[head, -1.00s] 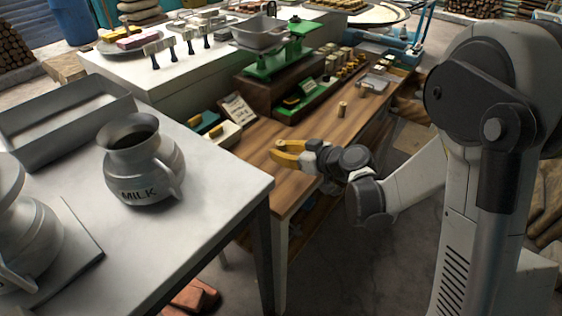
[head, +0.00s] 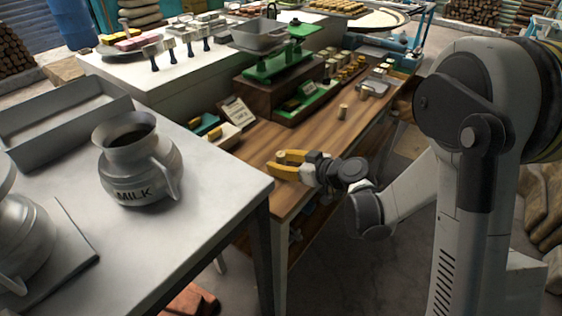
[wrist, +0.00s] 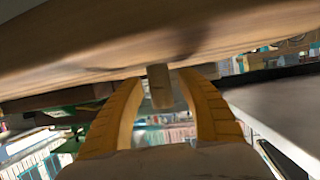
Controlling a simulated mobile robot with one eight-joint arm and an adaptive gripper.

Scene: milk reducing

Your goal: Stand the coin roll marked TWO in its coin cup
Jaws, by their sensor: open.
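My gripper (head: 280,163) is open, low over the wooden counter, its yellow fingers pointing left in the head view. In the wrist view, a plain tan cylinder (wrist: 160,88), which looks like a coin roll, sits between the open fingers with a gap on both sides. Its marking cannot be read. I cannot make this cylinder out between the fingers in the head view. Another small tan roll (head: 342,112) stands upright on the counter, behind and right of my gripper. I cannot tell which roll is marked TWO, and no coin cup can be clearly identified.
The wooden counter (head: 312,135) is mostly bare around my gripper. A green scale (head: 275,66) stands on a dark box behind. The white table with a MILK jug (head: 138,170) is nearer.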

